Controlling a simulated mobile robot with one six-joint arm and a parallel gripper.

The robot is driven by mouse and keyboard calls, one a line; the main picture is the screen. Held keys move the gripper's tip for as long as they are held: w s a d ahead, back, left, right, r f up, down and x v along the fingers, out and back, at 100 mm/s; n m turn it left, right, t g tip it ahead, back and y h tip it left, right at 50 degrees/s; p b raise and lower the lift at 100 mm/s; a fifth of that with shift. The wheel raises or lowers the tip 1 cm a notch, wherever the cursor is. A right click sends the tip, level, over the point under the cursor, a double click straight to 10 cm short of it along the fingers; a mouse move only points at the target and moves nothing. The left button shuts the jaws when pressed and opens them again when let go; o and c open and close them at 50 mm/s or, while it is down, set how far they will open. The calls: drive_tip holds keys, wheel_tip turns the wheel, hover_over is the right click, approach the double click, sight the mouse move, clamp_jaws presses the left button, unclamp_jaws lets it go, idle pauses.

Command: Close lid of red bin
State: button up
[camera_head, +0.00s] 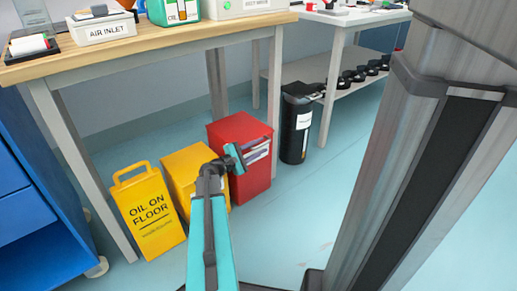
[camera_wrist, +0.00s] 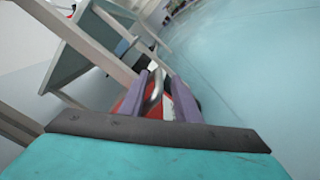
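The red bin (camera_head: 252,184) stands on the floor below the wooden-topped bench, just right of a yellow bin. Its top looks flat and red. A whitish and dark band shows on its upper front; I cannot tell whether this is a label or a gap under the lid. My gripper (camera_head: 233,157) is at the bin's upper front left and hides part of it. In the wrist view, the fingers of my gripper (camera_wrist: 160,100) are apart. A curved silver bar (camera_wrist: 153,88) shows between them, with the red bin (camera_wrist: 131,101) behind. I cannot tell whether they touch the bar.
The yellow bin (camera_head: 184,166) and a yellow "OIL ON FLOOR" sign (camera_head: 148,215) stand to the left. A black bin (camera_head: 295,130) stands to the right. The blue floor at front right is clear.

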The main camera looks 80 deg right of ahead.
drive_tip(key=shift+r+p, duration=1.2)
drive_tip(key=shift+r, duration=0.4)
drive_tip(key=shift+a+r, duration=0.2)
drive_tip(key=shift+r, duration=0.05)
drive_tip(key=s+a+r+p, duration=0.1)
drive_tip(key=s+a+p, duration=0.1)
drive_tip(key=a+p, duration=0.7)
drive_tip(key=a, duration=0.6)
drive_tip(key=shift+s+a, duration=0.15)
drive_tip(key=shift+s, duration=0.15)
drive_tip(key=shift+r, duration=0.1)
